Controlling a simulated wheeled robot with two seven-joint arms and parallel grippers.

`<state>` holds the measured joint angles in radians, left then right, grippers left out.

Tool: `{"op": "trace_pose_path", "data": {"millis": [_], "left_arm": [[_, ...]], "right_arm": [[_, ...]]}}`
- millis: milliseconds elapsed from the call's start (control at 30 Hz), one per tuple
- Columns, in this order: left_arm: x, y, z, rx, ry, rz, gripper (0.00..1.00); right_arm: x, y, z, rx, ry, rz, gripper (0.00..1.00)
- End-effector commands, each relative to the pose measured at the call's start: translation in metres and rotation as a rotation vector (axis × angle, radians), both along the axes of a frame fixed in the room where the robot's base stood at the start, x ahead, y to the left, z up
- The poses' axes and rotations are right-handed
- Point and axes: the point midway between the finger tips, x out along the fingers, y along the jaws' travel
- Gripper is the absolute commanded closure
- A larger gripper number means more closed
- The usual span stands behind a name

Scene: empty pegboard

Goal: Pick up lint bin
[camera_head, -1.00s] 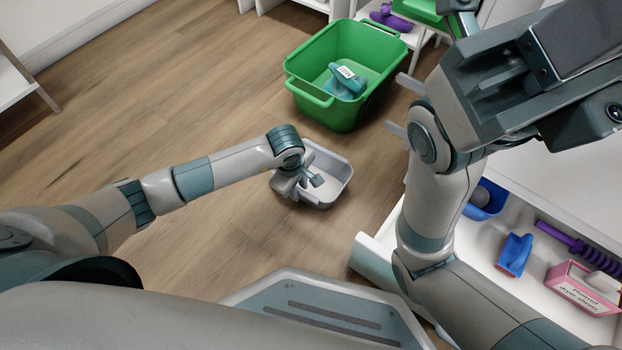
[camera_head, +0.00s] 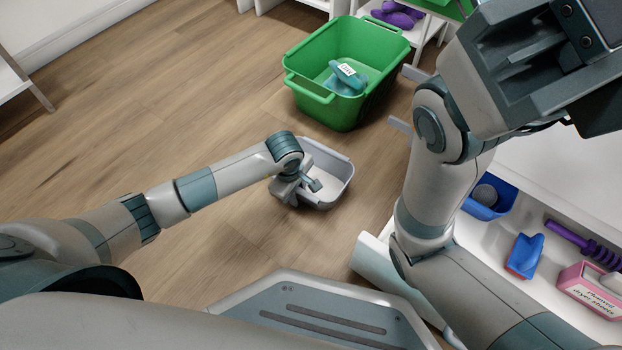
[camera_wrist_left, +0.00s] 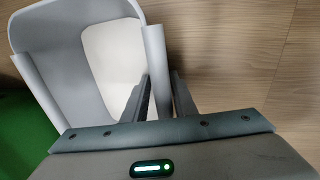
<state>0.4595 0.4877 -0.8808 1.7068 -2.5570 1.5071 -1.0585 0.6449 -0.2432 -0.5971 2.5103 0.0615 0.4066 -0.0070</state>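The lint bin, taken to be the pale grey open tub (camera_head: 335,190), stands in the middle of the head view, at floor level. My left gripper (camera_head: 312,185) reaches over its left side. In the left wrist view the bin (camera_wrist_left: 60,70) fills the upper left, with its near rim between the two dark fingers of my left gripper (camera_wrist_left: 160,100). The fingers lie close against both sides of the rim and look closed on it. The inside looks empty where visible. My right arm rises at the right of the head view; its fingers are out of frame.
A green basket (camera_head: 310,97) with a teal labelled item (camera_head: 345,78) stands just behind the bin. A white drawer or shelf at right holds a blue container (camera_head: 488,203), a blue-and-red item (camera_head: 525,256) and a pink box (camera_head: 592,290). The wooden floor at left is clear.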

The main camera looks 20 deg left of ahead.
Motion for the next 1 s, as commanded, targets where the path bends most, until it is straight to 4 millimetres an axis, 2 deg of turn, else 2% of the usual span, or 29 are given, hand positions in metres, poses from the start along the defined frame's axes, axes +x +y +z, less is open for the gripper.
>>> {"op": "trace_pose_path", "data": {"millis": [433,533,1000], "left_arm": [[0.0,0.0001,0.0006,0.0,0.0,-0.001,0.75],[0.0,0.0001,0.0006,0.0,0.0,-0.001,0.99],[0.0003,0.0001,0.0019,0.001,-0.001,-0.001,1.0]], "right_arm": [[0.0004,0.0004,-0.001,-0.003,0.0,0.0,0.69],[0.0004,0.0006,-0.0013,-0.005,0.0,0.0,0.69],[0.0005,0.001,-0.0008,-0.006,0.0,-0.001,0.69]]}}
